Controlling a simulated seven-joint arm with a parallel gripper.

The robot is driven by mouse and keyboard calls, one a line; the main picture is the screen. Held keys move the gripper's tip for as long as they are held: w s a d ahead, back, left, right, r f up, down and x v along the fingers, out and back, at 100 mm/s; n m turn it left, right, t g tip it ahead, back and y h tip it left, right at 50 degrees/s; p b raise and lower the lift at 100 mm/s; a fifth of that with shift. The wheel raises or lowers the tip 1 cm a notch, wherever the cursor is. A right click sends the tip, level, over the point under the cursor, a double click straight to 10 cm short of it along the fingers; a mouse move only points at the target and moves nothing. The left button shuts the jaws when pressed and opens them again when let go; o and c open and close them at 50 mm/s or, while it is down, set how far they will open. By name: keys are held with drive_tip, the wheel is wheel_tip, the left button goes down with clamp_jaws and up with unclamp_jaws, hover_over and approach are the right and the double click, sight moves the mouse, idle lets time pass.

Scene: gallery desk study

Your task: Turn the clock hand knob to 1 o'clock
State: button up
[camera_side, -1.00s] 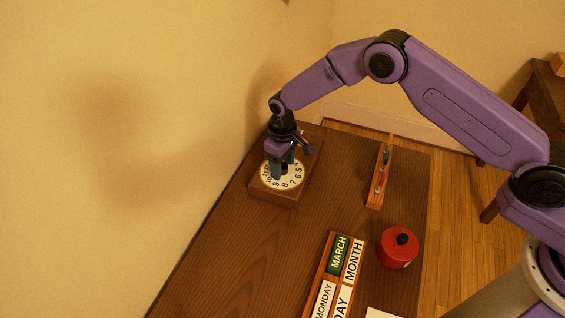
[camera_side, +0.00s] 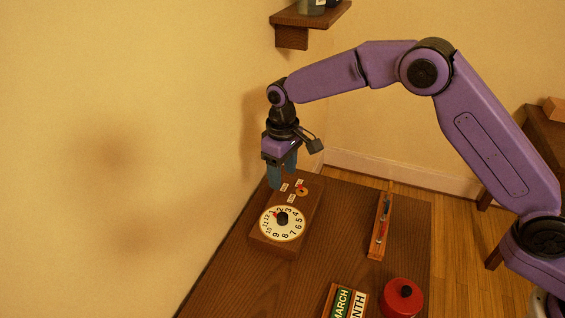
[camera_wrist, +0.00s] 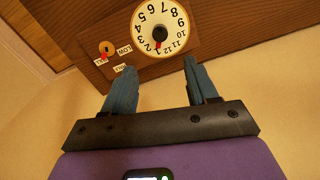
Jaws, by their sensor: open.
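The clock dial (camera_side: 284,234) is a white numbered disc on a wooden box, with a dark knob (camera_side: 282,218) at its centre. The wrist view shows the dial (camera_wrist: 166,12) and the knob (camera_wrist: 160,33) at the top. A red pointer tip on the knob (camera_wrist: 158,44) lies at or very near the 1. My gripper (camera_side: 282,181) is open and empty, above the box and clear of the knob. In the wrist view my gripper's (camera_wrist: 160,63) two blue-grey fingers stand apart with nothing between them.
A small selector with a red pointer (camera_side: 303,191) and white labels sits on the box's far end. A pen tray (camera_side: 378,240), a red lidded pot (camera_side: 402,299) and a calendar block (camera_side: 343,303) are to the right. The wall is close on the left; a shelf (camera_side: 312,18) hangs above.

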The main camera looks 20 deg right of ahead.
wheel_tip(320, 180, up, 2)
drive_tip(key=shift+r, duration=0.15)
idle(0.6)
drive_tip(key=s+d+r+n, duration=0.25)
drive_tip(key=s+r, duration=0.25)
drive_tip(key=s, duration=0.4)
drive_tip(key=s+d+r+n, duration=0.1)
drive_tip(key=s+d, duration=0.9)
drive_tip(key=s, duration=0.4)
drive_tip(key=s+d+r+n, duration=0.1)
drive_tip(key=s+d+n, duration=0.1)
drive_tip(key=s+d, duration=0.9)
drive_tip(key=s, duration=0.3)
drive_tip(key=shift+s+d, duration=0.25)
drive_tip(key=shift+s, duration=0.1)
drive_tip(key=shift+n, duration=0.25)
